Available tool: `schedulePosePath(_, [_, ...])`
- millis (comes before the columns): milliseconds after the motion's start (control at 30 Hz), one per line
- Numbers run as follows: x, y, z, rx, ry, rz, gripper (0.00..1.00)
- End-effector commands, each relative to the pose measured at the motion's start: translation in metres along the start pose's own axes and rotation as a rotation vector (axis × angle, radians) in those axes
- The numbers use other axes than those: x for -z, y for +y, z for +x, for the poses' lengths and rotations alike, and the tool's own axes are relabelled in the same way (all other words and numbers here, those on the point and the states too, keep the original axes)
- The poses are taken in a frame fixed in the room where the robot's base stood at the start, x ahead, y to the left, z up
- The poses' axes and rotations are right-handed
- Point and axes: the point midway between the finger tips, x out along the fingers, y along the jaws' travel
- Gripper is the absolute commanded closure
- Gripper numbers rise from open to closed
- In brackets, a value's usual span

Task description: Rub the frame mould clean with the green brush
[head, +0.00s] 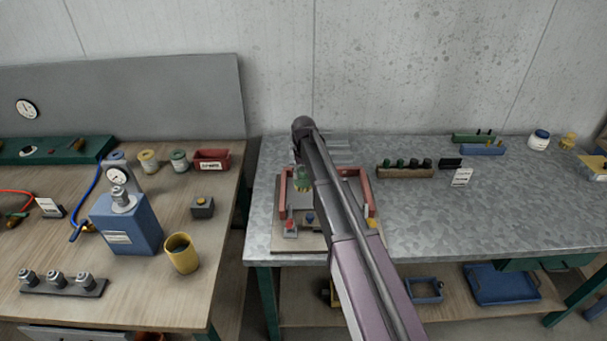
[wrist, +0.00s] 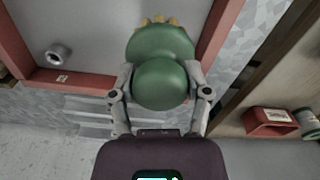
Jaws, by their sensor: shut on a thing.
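My gripper (wrist: 160,88) is shut on the green brush (wrist: 162,62), one finger on each side of its rounded green body. The brush's yellow bristles show at its far end in the wrist view. In the head view the brush (head: 302,181) is over the left part of the frame mould (head: 284,192), a red-brown frame on a light board. The mould's red bars (wrist: 75,82) also show in the wrist view on both sides of the brush. My arm covers much of the mould in the head view. I cannot tell whether the bristles touch it.
A small grey cylinder (wrist: 58,54) stands inside the frame. A red bin (head: 212,160), a blue box (head: 125,222) and a yellow cup (head: 181,254) stand on the left wooden bench.

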Motion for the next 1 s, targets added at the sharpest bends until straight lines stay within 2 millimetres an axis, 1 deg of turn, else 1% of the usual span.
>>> schedulePosePath(33, [0.000,0.000,-0.006,0.000,0.000,0.000,0.76])
schedulePosePath(100, [0.000,0.000,-0.008,0.000,0.000,0.000,0.76])
schedulePosePath(567, [0.000,0.000,-0.009,0.000,0.000,0.000,0.76])
schedulePosePath(1000, [0.000,0.000,-0.036,0.000,0.000,0.000,0.76])
